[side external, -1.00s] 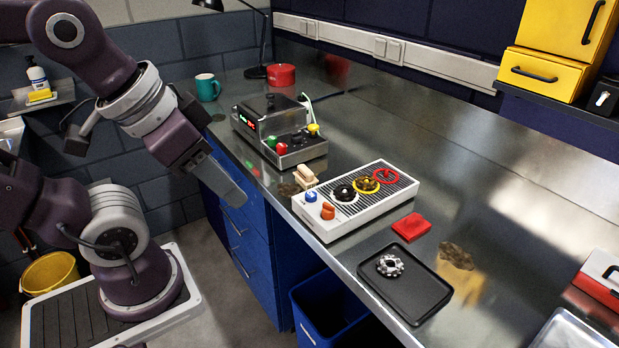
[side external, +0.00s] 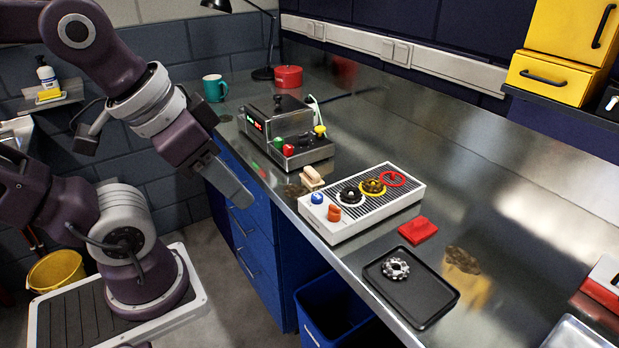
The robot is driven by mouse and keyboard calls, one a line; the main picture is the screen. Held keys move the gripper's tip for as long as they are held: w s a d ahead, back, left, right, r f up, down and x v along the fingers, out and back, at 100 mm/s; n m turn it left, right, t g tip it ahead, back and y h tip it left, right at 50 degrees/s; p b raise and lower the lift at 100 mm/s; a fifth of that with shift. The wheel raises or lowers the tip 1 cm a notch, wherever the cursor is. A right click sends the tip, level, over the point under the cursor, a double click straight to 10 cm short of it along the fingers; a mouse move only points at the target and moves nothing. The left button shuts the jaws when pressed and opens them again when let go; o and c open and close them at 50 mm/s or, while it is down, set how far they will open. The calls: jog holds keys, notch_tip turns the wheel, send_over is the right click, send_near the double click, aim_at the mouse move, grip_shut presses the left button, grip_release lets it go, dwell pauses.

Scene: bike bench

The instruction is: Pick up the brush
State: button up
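A small brush (side external: 312,177) with a light wooden top lies on the metal bench near its front edge. It sits just left of the white panel box and in front of the grey device. My gripper (side external: 239,194) hangs beyond the bench's front edge, to the left of the brush and apart from it. The fingers point down and to the right. They show edge-on as one grey block, so I cannot tell whether they are open or shut. Nothing is seen hanging from them.
The white panel box (side external: 365,214) with knobs and rings stands right of the brush. The grey device (side external: 285,140) with coloured buttons stands behind it. A red block (side external: 418,230) and a black tray (side external: 432,306) holding a silver ring part lie farther right. The bench's right back is clear.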

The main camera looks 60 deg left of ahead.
jog(key=o, duration=0.4)
jog(key=shift+o, duration=0.2)
jog(key=m+g, duration=0.6)
jog(key=m, duration=1.3)
send_over(312, 170)
jog(key=f, duration=1.3)
jog(key=shift+s+d+f, duration=0.2)
jog(key=shift+s+f, duration=0.05)
jog(key=shift+f, duration=0.05)
notch_tip(312, 170, down, 7)
jog(key=shift+w+a+r, duration=0.1)
jog(key=shift+w+a, duration=0.05)
